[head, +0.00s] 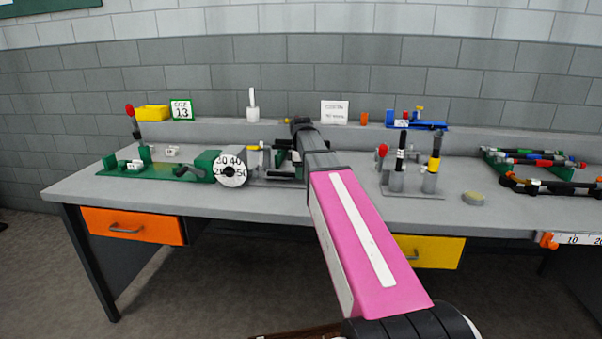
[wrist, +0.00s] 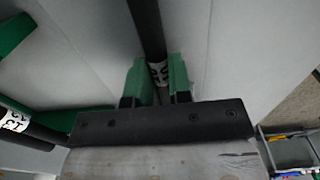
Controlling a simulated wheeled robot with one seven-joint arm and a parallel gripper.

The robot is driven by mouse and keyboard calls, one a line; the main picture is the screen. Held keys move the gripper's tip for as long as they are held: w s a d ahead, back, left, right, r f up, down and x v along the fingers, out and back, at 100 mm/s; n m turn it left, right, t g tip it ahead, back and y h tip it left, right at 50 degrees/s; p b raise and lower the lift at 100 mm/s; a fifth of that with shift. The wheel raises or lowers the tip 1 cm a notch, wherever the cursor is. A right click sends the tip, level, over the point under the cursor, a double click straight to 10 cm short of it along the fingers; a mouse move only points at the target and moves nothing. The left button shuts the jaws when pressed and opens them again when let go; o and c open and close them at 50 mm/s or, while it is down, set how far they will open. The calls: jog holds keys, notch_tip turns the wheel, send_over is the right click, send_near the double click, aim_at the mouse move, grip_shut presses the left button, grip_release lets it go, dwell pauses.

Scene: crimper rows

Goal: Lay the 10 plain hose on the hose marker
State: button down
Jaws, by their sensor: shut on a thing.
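In the wrist view my gripper (wrist: 158,84) has its two green fingers shut on a black hose (wrist: 148,25). The hose runs up and away between the fingers. A white band with dark print shows on it at the fingers; I cannot read its size there. In the head view my arm covers the middle of the bench, and I cannot make out the gripper or the held hose. I cannot pick out the hose marker with certainty in either view.
A second dark hose with a white printed label (wrist: 14,120) lies left in the wrist view, beside green parts. On the grey bench (head: 275,205) stand a green machine with a numbered dial (head: 230,170), upright posts (head: 400,160) and a rack with several banded hoses (head: 535,160).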

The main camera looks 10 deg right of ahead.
jog(key=c, duration=1)
grip_release()
jog(key=shift+o, duration=0.2)
notch_tip(320, 180, up, 11)
jog(key=shift+f, duration=0.15)
